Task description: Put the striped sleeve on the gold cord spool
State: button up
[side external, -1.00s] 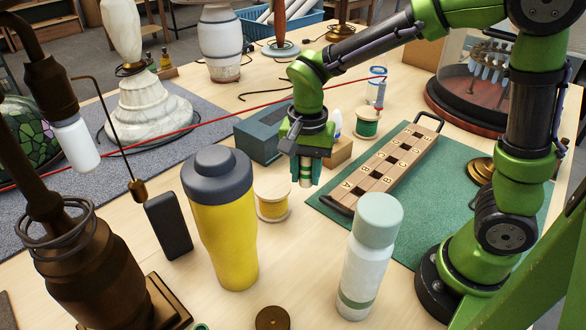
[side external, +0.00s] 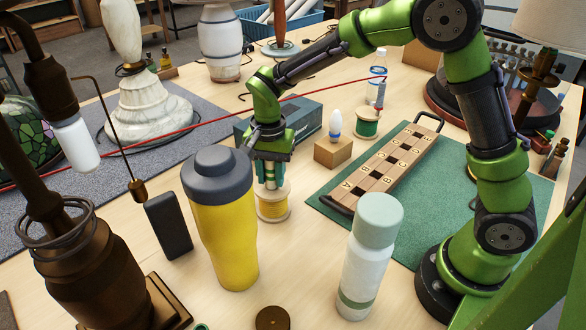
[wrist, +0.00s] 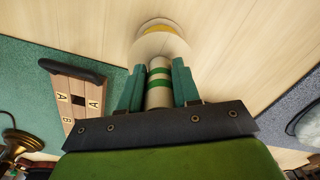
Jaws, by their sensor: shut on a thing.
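The striped sleeve (wrist: 159,84), pale with green bands, is held between the two teal fingers of my gripper (wrist: 158,88) in the wrist view. My gripper (side external: 269,178) is shut on it directly over the gold cord spool (side external: 273,206) in the side view. The spool stands upright on the table behind and right of the yellow tumbler, with yellow cord between pale flanges. In the wrist view the spool (wrist: 163,42) lies just beyond the sleeve's end. Whether the sleeve touches the spool's top is hard to tell.
The yellow tumbler (side external: 225,225) stands close in front of the spool. A white bottle (side external: 370,255) stands to the right. A wooden lettered rack (side external: 392,165) lies on the green mat (side external: 470,215). A green spool (side external: 367,124) and a bulb on a wooden block (side external: 333,152) stand behind. A red cord (side external: 220,118) crosses the back.

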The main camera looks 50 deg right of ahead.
aim_at(272, 187)
jog(key=shift+f, duration=0.15)
jog(key=o, duration=1)
notch_tip(272, 187, up, 12)
jog(key=s+d+r+n+t+y, duration=0.1)
jog(key=s+d+n+t, duration=0.2)
jog(key=s, duration=0.6)
jog(key=s+d+r+n+t+y, duration=0.1)
jog(key=s+d+r+n+t, duration=0.1)
jog(key=s, duration=0.7)
jog(key=d+n+t, duration=0.1)
jog(key=n+t, duration=0.1)
jog(key=n, duration=0.1)
jog(key=shift+s+r, duration=0.15)
jog(key=shift+r, duration=0.15)
